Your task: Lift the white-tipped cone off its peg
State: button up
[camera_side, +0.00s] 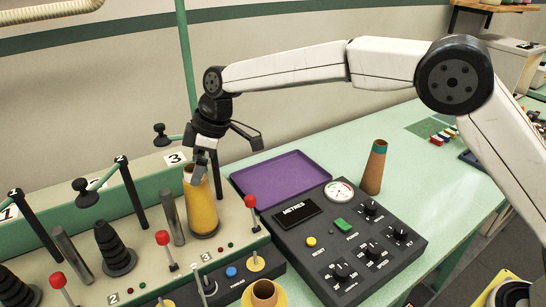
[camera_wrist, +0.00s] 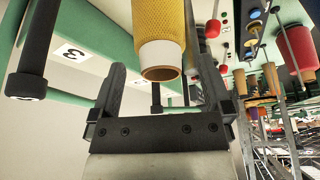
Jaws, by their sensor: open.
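The white-tipped cone is a yellow cone (camera_side: 203,212) standing upright at the station marked 3, wide end down. Its white tip shows in the wrist view (camera_wrist: 161,57), hollow at the end and lying between the two fingertips. My gripper (camera_side: 199,166) is open at the top of the cone, and its dark fingers stand to either side of the tip in the wrist view (camera_wrist: 160,66). Gaps show between the tip and both fingers. In the side view a finger partly covers the tip. The peg inside the cone is hidden.
A purple tray (camera_side: 284,180) lies right of the cone, behind a dark control panel (camera_side: 345,238). A brown cone with a teal tip (camera_side: 374,168) stands on the green table. A red-knobbed lever (camera_side: 252,208), a grey rod (camera_side: 171,216) and a green pole (camera_side: 187,65) stand close by.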

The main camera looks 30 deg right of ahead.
jog(key=shift+x, duration=1.5)
jog(key=c, duration=1.3)
jog(key=shift+r, duration=0.15)
notch_tip(320, 180, up, 18)
jog(key=shift+f, duration=0.2)
